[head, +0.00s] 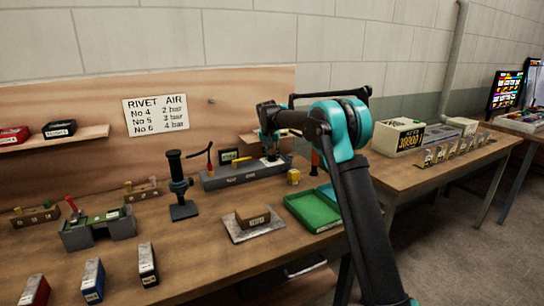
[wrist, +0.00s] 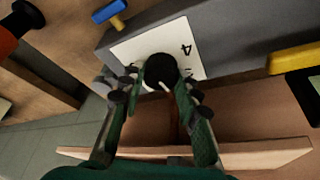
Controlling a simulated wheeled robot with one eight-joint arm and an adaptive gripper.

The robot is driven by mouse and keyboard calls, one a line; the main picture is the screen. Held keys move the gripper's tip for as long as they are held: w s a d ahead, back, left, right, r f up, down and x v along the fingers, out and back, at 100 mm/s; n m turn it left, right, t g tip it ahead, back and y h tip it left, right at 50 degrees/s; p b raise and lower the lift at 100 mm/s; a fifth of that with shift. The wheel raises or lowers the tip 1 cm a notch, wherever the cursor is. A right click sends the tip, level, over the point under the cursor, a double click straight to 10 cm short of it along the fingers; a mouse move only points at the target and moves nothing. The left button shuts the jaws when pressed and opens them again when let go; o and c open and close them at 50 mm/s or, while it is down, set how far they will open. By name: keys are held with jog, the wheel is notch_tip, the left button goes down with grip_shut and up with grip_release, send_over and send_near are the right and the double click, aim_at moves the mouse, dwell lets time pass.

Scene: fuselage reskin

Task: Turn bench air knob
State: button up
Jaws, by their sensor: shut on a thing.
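The black air knob (wrist: 160,66) stands on a white dial plate (wrist: 130,48) in the wrist view. A "4" shows on the plate; its other marks are mostly covered. A short pale line shows on the knob's near side. My gripper (wrist: 161,82) has its green fingers on either side of the knob, shut on it. In the head view my gripper (head: 270,150) is low over the grey air unit (head: 228,177) at the back of the bench. There my gripper and arm hide the knob.
A wall sign (head: 156,114) reads "RIVET AIR": No 4 2 bar, No 5 3 bar, No 6 4 bar. A black stand (head: 181,190) is left of the unit. A green tray (head: 312,210) and a brown block (head: 253,218) lie in front. A yellow bar (wrist: 296,58) is right of the knob.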

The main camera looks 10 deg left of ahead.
jog(key=shift+m+h, duration=0.4)
jog(key=shift+m, duration=1.1)
jog(key=o, duration=1.2)
jog(key=shift+c, duration=0.2)
